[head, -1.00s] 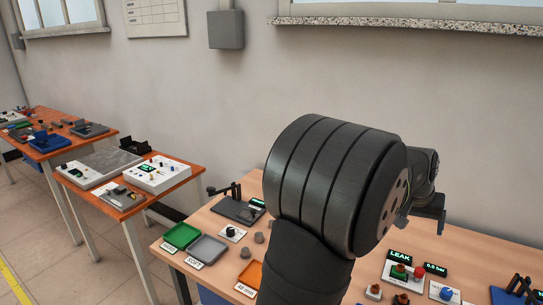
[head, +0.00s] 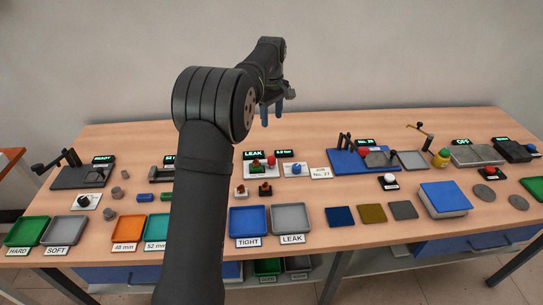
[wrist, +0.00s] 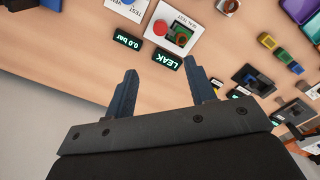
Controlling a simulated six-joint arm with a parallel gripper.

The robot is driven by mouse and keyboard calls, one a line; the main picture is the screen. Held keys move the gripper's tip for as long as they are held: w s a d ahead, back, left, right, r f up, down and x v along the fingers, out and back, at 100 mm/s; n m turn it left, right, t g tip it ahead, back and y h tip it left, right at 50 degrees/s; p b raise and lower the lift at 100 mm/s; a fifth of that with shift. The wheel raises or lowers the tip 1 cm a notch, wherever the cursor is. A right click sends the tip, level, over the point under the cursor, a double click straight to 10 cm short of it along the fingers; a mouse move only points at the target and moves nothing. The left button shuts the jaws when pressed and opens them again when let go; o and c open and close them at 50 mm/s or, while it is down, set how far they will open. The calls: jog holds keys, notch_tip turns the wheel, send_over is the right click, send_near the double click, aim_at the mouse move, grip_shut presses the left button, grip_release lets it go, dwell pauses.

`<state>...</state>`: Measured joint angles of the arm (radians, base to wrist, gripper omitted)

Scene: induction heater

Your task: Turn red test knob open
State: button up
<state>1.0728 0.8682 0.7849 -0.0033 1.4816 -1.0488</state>
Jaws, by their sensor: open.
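The red test knob (head: 271,160) sits on the white seal test panel (head: 249,171), beside a green part in a fixture. In the wrist view the red knob (wrist: 159,27) shows at the top, past the fingertips, on the white panel (wrist: 172,15). My gripper (head: 272,111) is open and empty, raised above the back of the table. In the wrist view its two blue-grey fingers (wrist: 158,75) stand apart, clear of the knob. The lit LEAK display (wrist: 168,58) and the 0.0 bar display (wrist: 127,39) lie between the fingers and the panel.
A blue knob (head: 296,168) on a white plate stands right of the panel. Two small fixtures (head: 265,189) stand in front. The TIGHT tray (head: 234,231) and LEAK tray (head: 306,228) are at the front edge. A blue fixture base (head: 341,169) with upright posts stands to the right.

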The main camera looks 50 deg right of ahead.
aim_at(272, 158)
notch_tip(272, 158, down, 18)
jog(key=shift+r, duration=0.25)
dwell(0.3)
jog(key=c, duration=1)
